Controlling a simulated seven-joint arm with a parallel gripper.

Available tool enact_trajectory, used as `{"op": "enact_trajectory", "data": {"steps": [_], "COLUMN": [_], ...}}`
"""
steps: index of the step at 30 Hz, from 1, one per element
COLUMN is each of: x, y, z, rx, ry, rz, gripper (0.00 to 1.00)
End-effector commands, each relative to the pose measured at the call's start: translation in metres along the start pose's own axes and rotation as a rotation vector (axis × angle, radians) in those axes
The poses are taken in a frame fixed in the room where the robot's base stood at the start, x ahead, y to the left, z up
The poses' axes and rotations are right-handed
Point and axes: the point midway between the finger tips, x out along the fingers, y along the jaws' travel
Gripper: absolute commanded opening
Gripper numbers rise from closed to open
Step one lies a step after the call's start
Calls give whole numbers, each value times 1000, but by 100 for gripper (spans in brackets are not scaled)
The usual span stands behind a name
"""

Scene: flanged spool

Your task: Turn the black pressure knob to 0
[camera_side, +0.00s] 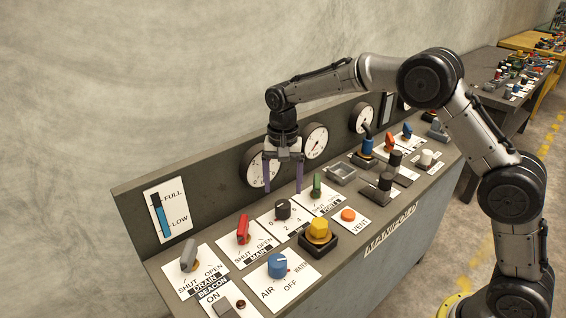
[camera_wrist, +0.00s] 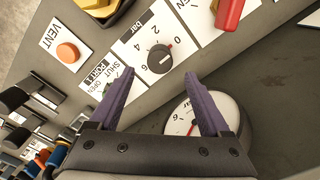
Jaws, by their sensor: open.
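The black pressure knob (camera_side: 282,208) stands on a white plate marked 0, 2, 4, 6 on the sloped panel. In the wrist view the knob (camera_wrist: 159,60) shows just beyond the fingertips, with a small red mark on its edge, on the side away from the 6. I cannot read the exact setting. My gripper (camera_side: 283,190) is open and empty, its purple fingers pointing down over the panel, apart from the knob. In the wrist view my gripper (camera_wrist: 159,74) has its fingers spread to either side of the knob's line.
A red SHUT/OPEN handle (camera_side: 243,229) and a green one (camera_side: 317,186) flank the knob closely. A yellow knob (camera_side: 319,230), orange VENT button (camera_side: 348,215) and blue AIR knob (camera_side: 277,265) sit in front. Round gauges (camera_side: 315,141) are on the upright back behind.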

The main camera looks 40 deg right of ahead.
Motion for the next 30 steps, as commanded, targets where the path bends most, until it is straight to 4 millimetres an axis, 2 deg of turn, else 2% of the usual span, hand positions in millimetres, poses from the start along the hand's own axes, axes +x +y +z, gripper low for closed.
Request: {"op": "enact_trajectory", "data": {"steps": [1, 3, 10, 15, 26, 28, 30], "x": [-13, -27, -60, -69, -74, -89, -114], "y": [-1, -1, 0, 0, 1, 3, 10], "z": [-1, -1, 0, 0, -2, -3, -2], "rx": [0, 0, 1, 1, 4, 9, 15], "ry": [4, 3, 2, 0, 6, 24, 52], "rz": [-5, -4, -2, 0, -7, -32, -68], "gripper": [81, 81, 81, 81, 81, 81, 81]}}
